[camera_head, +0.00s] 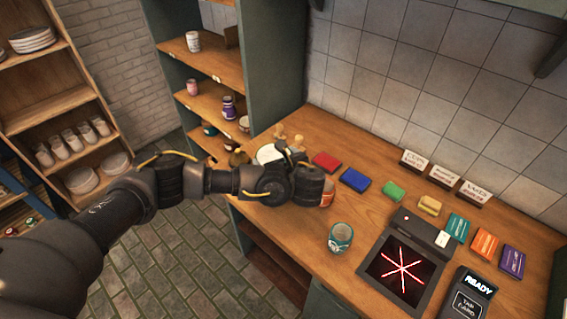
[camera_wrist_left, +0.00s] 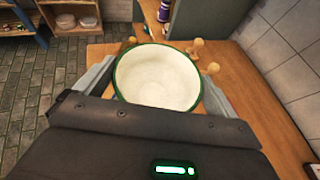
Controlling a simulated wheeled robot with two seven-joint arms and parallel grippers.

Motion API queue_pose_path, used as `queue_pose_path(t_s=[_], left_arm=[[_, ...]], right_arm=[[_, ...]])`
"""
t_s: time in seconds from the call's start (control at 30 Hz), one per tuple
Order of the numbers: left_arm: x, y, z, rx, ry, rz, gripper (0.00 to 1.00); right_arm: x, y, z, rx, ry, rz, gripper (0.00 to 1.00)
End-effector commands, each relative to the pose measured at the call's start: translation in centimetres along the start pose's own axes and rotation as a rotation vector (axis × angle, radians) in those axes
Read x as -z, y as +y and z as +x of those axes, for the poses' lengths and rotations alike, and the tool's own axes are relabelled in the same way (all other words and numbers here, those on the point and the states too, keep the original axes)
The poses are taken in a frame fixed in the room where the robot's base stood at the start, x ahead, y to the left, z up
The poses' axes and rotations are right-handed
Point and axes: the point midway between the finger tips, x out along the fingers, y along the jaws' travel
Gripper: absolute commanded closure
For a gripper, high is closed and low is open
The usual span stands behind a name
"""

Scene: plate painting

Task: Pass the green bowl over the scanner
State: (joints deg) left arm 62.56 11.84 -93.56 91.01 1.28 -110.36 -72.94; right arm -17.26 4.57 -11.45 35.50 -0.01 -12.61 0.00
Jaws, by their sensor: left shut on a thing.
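In the head view the bowl (camera_head: 268,153) is partly hidden behind my left gripper (camera_head: 279,166). The left gripper's grey fingers are on both sides of the bowl, shut on it. Whether the bowl touches the counter cannot be told. The scanner (camera_head: 399,272) is a dark slab with a glowing red star of lines, farther right on the counter. My right gripper is not in view.
Wooden pegs (camera_wrist_left: 197,47) stand close around the bowl. An orange-red item (camera_head: 328,193) is partly behind my gripper. Coloured blocks (camera_head: 354,180) line the back. A payment terminal (camera_head: 470,297) is at right.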

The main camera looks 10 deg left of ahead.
Motion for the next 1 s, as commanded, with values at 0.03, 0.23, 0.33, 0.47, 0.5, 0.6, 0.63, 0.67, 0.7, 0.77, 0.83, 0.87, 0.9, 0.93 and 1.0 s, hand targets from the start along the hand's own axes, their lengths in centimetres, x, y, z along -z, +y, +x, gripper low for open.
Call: queue_pose_path(t_s=[0.03,0.23,0.33,0.47,0.5,0.6,0.63,0.67,0.7,0.77,0.83,0.87,0.9,0.93,1.0], left_arm=[[0.1,0.8,0.6,0.054,-0.005,0.018,0.35],[-2.5,3.7,0.5,0.251,-0.003,0.098,0.35],[-4.1,5.8,0.2,0.34,-0.001,0.133,0.35],[-5.8,7.6,-0.5,0.414,0.002,0.162,0.35],[-6.3,8.1,-0.7,0.43,0.002,0.169,0.35],[-7.2,9.3,-1.2,0.47,0.005,0.182,0.35],[-7.5,9.8,-1.3,0.48,0.004,0.185,0.35],[-7.8,10.1,-1.5,0.491,0.005,0.189,0.35],[-8.2,10.5,-1.7,0.503,0.004,0.192,0.35],[-8.7,11.2,-1.9,0.517,0.002,0.198,0.35],[-9.3,11.7,-2.2,0.53,0.001,0.206,0.35],[-9.4,12.0,-2.3,0.534,0.001,0.208,0.35],[-9.7,12.3,-2.4,0.539,-0.001,0.212,0.35],[-9.8,12.4,-2.5,0.542,-0.002,0.215,0.35],[-10.1,12.7,-2.7,0.548,-0.002,0.219,0.35]], right_arm=[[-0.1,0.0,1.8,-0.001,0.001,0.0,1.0],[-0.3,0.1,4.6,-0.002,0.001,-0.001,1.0],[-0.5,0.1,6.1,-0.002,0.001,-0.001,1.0],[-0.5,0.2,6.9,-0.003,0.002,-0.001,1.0],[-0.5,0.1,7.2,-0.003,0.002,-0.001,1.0],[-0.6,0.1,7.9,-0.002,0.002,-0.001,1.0],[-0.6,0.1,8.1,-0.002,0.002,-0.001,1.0],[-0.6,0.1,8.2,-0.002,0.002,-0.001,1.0],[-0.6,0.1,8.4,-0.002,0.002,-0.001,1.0],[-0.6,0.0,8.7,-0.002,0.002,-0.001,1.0],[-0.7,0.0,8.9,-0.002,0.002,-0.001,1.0],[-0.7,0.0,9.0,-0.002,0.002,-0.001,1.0],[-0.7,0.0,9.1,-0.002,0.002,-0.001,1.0],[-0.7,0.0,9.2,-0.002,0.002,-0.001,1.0],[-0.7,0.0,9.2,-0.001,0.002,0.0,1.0]])
